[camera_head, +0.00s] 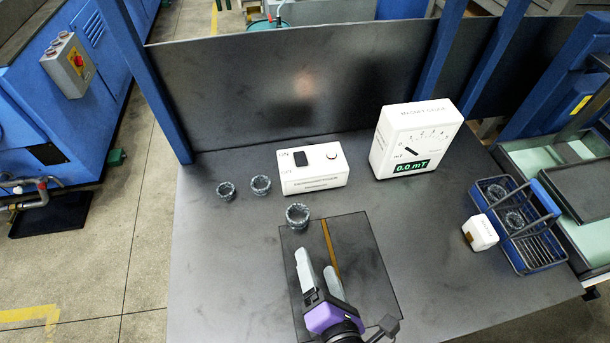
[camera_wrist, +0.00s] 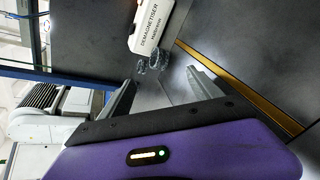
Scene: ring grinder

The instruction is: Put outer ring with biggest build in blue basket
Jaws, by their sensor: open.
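Three dark grey outer rings stand apart on the table: a left one (camera_head: 226,191), a middle one (camera_head: 261,185) and a front one (camera_head: 297,216). The front ring looks the largest and sits at the dark mat's upper left edge. My gripper (camera_head: 318,262) is open and empty over the mat, with its fingers pointing towards the front ring but apart from it. In the wrist view, ring shapes show small beyond the fingertips (camera_wrist: 161,76), partly overlapping. The blue basket (camera_head: 540,262) is at the right table edge and holds several ring-like parts.
A white demagnetiser box (camera_head: 314,170) stands behind the front ring. A white magnet gauge (camera_head: 415,140) reading 0.0 mT is at the back. A small white block (camera_head: 480,232) is beside the basket.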

